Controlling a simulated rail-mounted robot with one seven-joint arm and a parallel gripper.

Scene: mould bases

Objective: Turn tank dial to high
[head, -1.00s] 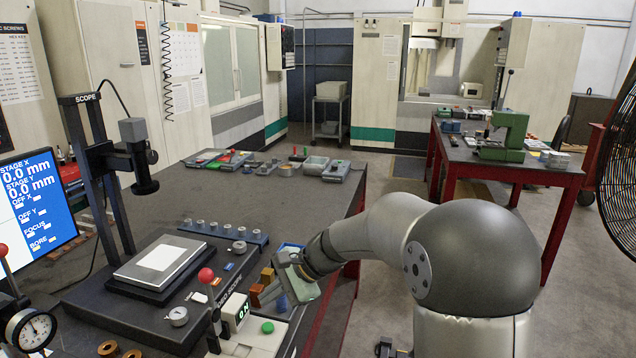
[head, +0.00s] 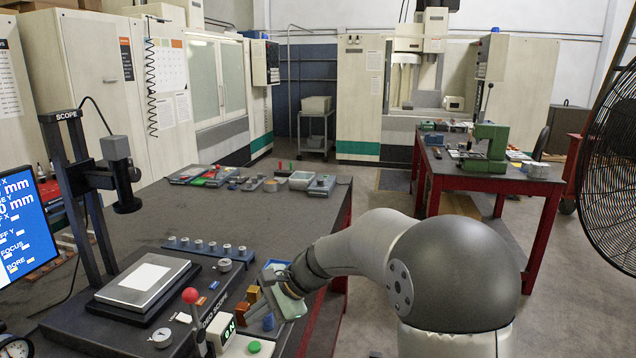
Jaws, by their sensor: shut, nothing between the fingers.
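My gripper (head: 287,297) is at the end of my grey arm, low over the near right edge of the dark bench (head: 295,221). It is shut and looks empty, though its fingertips are hard to make out. Beside and partly behind it is a small blue-edged container (head: 274,266), which may be the tank, but I cannot tell. My gripper and arm cover part of it. I cannot make out a tank dial or a high mark in this view.
Brown and orange blocks (head: 250,296) stand just left of my gripper. A red-knobbed lever (head: 190,296) and a green-button box (head: 254,347) are nearby. The scope stand (head: 78,190) rises at left. A red-legged table (head: 470,175) and a fan (head: 610,165) are at right.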

